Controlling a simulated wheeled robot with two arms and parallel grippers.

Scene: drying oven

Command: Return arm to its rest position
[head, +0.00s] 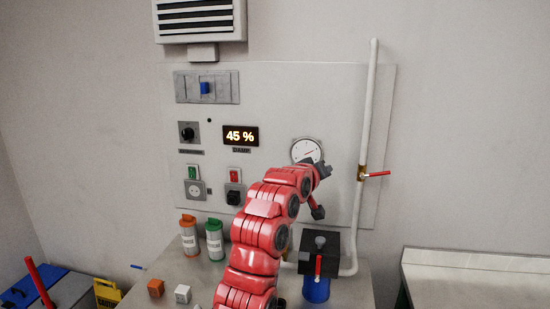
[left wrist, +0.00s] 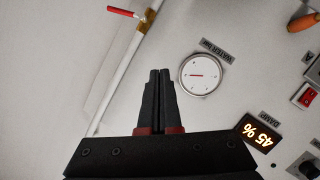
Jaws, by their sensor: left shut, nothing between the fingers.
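My left arm, red with dark joints, reaches up from the bottom of the head view. Its gripper (head: 322,170) is in front of the wall panel, just right of and below the round gauge (head: 306,151). In the left wrist view the two black fingers (left wrist: 160,75) are together with nothing between them. They point at the panel, between the gauge (left wrist: 200,74) and the white pipe (left wrist: 121,75). No contact with the panel can be made out. My right gripper is in neither view.
The white pipe (head: 368,110) carries a red-handled valve (head: 375,174) close to the gripper. A lit display (head: 241,136) reads 45 %. Orange-capped (head: 188,235) and green-capped (head: 215,240) containers, small blocks (head: 183,293) and a black box with a red lever (head: 320,257) stand on the worktop (head: 205,274).

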